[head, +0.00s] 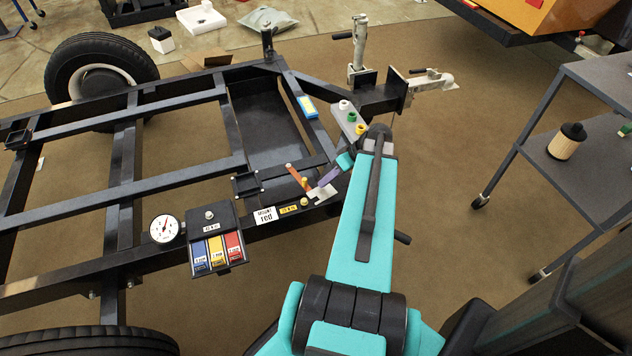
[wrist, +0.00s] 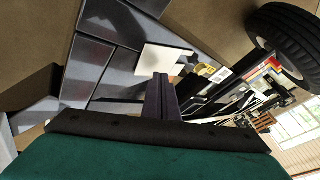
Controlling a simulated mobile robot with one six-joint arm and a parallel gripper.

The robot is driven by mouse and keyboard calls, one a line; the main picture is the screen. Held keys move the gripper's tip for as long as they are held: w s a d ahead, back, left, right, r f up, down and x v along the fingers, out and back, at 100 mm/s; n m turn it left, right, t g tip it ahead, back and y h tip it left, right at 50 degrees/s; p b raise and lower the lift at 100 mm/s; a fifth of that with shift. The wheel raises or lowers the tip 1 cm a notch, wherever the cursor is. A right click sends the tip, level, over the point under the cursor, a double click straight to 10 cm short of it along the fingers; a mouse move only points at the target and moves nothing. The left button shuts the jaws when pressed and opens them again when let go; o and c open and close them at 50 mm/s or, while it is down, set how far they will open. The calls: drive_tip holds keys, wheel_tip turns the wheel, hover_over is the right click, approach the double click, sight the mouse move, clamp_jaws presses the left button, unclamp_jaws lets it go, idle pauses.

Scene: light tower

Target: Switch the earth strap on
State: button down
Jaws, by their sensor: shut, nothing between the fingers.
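My gripper (head: 328,178) reaches over the front rail of the black trailer frame (head: 185,222). Its purple-grey fingers are shut together and empty; they also show in the wrist view (wrist: 166,98). Just left of the fingertips in the head view, an orange-red lever (head: 293,174) and a small yellow piece (head: 305,184) stand at the rail. A pale plate (head: 322,194) lies just below the fingertips; a pale plate also shows beyond them in the wrist view (wrist: 160,58). No label readable here names the earth strap, so I cannot tell which part it is.
A box with blue, yellow and red switches (head: 218,252) hangs on the rail beside a round gauge (head: 164,228). A "mount red" label (head: 265,215) is nearby. A grey panel with coloured knobs (head: 350,118) sits close behind my arm. A grey shelf cart (head: 590,150) stands right.

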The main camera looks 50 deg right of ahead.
drive_tip(key=a+v, duration=0.1)
drive_tip(key=v, duration=0.6)
drive_tip(key=shift+s+r+p, duration=0.2)
drive_tip(key=shift+s+p, duration=0.15)
drive_tip(key=shift+p, duration=0.1)
drive_tip(key=shift+a, duration=0.1)
